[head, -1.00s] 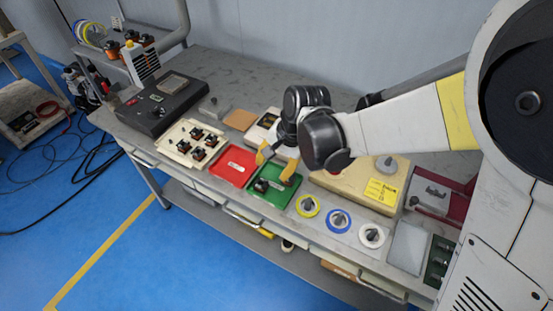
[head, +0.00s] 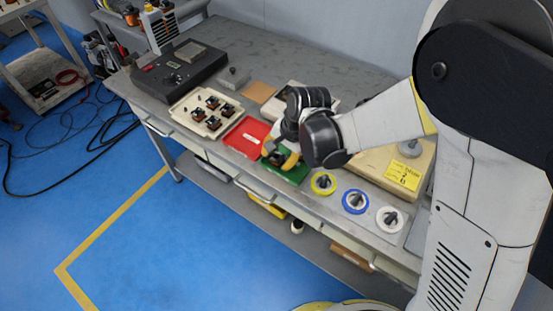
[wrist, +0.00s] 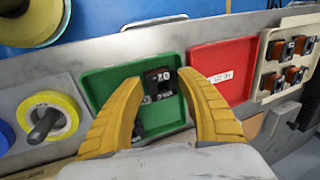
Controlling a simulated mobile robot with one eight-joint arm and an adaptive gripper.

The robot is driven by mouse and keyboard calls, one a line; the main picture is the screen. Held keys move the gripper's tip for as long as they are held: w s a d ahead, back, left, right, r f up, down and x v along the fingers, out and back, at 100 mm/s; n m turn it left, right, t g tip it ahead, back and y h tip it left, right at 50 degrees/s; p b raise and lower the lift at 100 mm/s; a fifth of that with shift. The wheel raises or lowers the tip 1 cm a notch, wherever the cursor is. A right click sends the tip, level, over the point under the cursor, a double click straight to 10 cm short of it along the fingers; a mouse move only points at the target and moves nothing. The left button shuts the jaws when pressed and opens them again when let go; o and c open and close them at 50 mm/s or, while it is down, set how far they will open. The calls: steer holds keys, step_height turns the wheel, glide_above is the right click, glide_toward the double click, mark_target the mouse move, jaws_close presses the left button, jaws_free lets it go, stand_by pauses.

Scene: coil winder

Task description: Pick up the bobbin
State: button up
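A dark bobbin with white markings (wrist: 160,82) lies in the green tray (wrist: 100,87). In the head view the green tray (head: 298,174) is on the bench, and the dark bobbin (head: 277,158) shows partly behind my fingers. My gripper (wrist: 161,77) is open, its two yellow fingers spread above the tray with the bobbin between and just beyond their tips. I see no clear contact. In the head view my gripper (head: 281,157) is over the green tray. More dark shapes show between the fingers, partly hidden.
The red tray (head: 246,137) adjoins the green one. A cream tray with several small coils (head: 207,112) is beyond it. Yellow (head: 323,182), blue (head: 356,201) and white (head: 389,219) spools stand along the front edge. A beige box (head: 384,168) is right of my gripper.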

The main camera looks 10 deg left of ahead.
mark_target(281, 159)
steer(key=c, duration=0.7)
steer(key=shift+o, duration=0.2)
steer(key=shift+r+p, duration=0.4)
steer(key=shift+r, duration=0.2)
jaws_close()
steer(key=p+v, duration=0.2)
steer(key=v, duration=0.2)
steer(key=s+d+r+p, duration=0.2)
steer(key=d+r, duration=0.4)
steer(key=d, duration=0.4)
steer(key=shift+s+p, duration=0.25)
steer(key=shift+p, duration=0.5)
steer(key=shift+d, duration=0.15)
